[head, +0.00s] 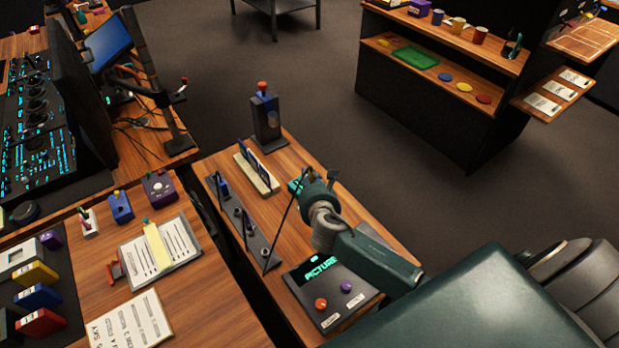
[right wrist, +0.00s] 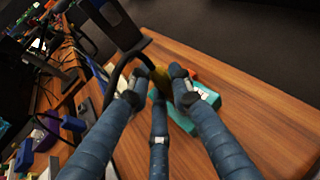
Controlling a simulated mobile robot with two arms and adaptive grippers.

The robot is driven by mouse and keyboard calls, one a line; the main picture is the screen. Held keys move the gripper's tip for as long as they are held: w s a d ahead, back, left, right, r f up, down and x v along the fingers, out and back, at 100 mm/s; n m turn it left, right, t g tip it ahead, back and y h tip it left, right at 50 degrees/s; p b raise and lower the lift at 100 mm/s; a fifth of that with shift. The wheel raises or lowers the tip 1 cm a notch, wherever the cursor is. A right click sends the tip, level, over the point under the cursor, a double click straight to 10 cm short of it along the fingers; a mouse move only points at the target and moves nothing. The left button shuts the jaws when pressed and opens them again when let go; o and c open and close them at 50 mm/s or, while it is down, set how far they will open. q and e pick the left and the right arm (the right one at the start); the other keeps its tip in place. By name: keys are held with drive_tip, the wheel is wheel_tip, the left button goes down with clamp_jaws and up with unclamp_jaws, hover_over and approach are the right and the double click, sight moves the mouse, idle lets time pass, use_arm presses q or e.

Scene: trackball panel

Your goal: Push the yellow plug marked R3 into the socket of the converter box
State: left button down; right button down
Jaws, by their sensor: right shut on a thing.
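My right gripper (head: 318,181) is over the far right part of the small wooden table in the head view. In the right wrist view its fingers (right wrist: 157,86) are shut around a yellow plug (right wrist: 160,77), mostly hidden between the fingertips. A black cable loops from the plug. The mark R3 is not readable. A teal box (right wrist: 182,117), seemingly the converter box, lies on the table just beyond the fingers. In the head view a bit of it (head: 294,187) shows beside the gripper. Its socket is hidden, so I cannot tell whether the plug touches it. My left gripper is not in view.
A dark rack with cables (head: 240,222) stands left of the gripper. A pale holder with blue pieces (head: 257,179) and a dark stand with a red knob (head: 266,118) are behind. A dark "PICTURE" panel (head: 331,293) is in front.

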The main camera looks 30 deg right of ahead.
drive_tip(key=shift+f+b, duration=0.65)
drive_tip(key=shift+f, duration=0.45)
drive_tip(key=c, duration=1.5)
unclamp_jaws()
drive_tip(key=v, duration=1.2)
